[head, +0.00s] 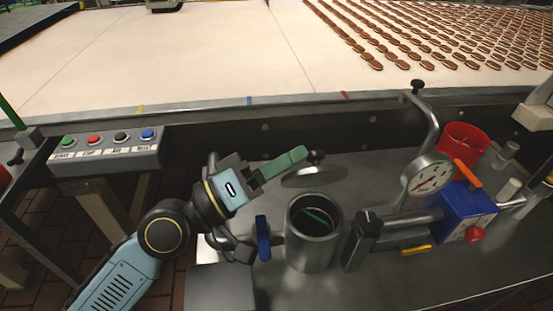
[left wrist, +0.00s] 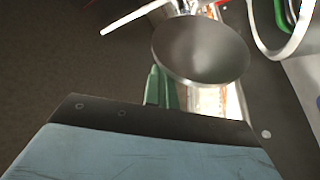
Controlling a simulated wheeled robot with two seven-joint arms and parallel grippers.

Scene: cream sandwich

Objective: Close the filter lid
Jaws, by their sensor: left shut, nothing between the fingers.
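The filter lid (head: 316,178) is a round grey metal disc, raised open behind the filter housing (head: 311,245), with a dark knob near its upper edge. The housing is an upright metal cylinder with an open top; a green strip shows in its dark inside. My left gripper (head: 300,154) is shut, its green fingers pointing right, with the tips close by the lid and knob. Whether they touch cannot be told. In the left wrist view the lid (left wrist: 202,50) shows as a large grey disc just beyond the green fingers of my left gripper (left wrist: 158,82). My right gripper is not in view.
A blue handle (head: 263,238) stands left of the housing. A pressure gauge (head: 429,175), a blue box (head: 466,212) and a red cup (head: 462,145) are to the right. A button panel (head: 108,149) is at left. A conveyor (head: 200,55) with brown biscuits runs behind.

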